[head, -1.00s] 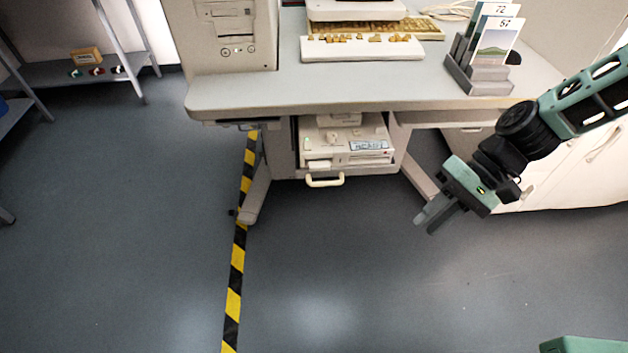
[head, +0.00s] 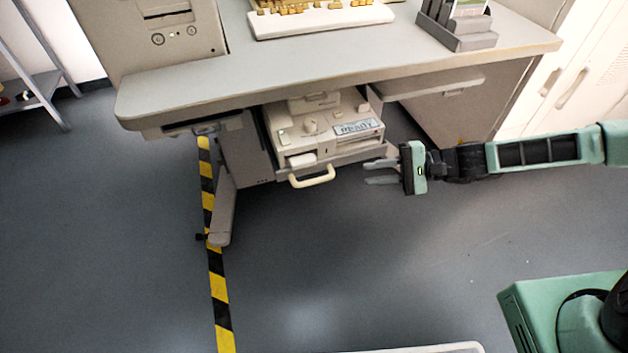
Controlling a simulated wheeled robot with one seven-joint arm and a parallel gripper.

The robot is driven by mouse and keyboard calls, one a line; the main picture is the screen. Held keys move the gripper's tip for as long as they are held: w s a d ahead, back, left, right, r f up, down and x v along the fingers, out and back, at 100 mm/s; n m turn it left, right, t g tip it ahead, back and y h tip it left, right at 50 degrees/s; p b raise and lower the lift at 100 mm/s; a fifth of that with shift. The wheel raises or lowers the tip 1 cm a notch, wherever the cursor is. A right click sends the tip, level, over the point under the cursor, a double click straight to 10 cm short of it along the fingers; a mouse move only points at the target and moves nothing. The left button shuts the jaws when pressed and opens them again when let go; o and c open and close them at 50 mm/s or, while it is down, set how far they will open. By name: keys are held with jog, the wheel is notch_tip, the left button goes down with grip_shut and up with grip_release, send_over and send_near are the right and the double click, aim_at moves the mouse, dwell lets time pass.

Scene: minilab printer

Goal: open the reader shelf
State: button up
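The reader shelf (head: 345,160) is a grey pull-out shelf under the desk, with a cream loop handle (head: 312,178) at its front. A beige reader machine (head: 300,133) with a small label panel on its front sits on the shelf. My gripper (head: 366,173) is to the right of the handle, pointing left. Its two grey fingers are apart with nothing between them, and a clear gap separates them from the handle in the picture. I cannot tell the exact depth between the gripper and the shelf front.
The desk (head: 330,60) overhangs the shelf and carries a computer case (head: 150,30), a keyboard (head: 320,18) and a card holder (head: 455,35). A desk leg (head: 222,210) stands at left, beside black-and-yellow floor tape (head: 217,285). The floor before the shelf is clear.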

aim_at(324, 180)
jog(key=b+x, duration=0.2)
jog(key=x, duration=1.2)
grip_shut()
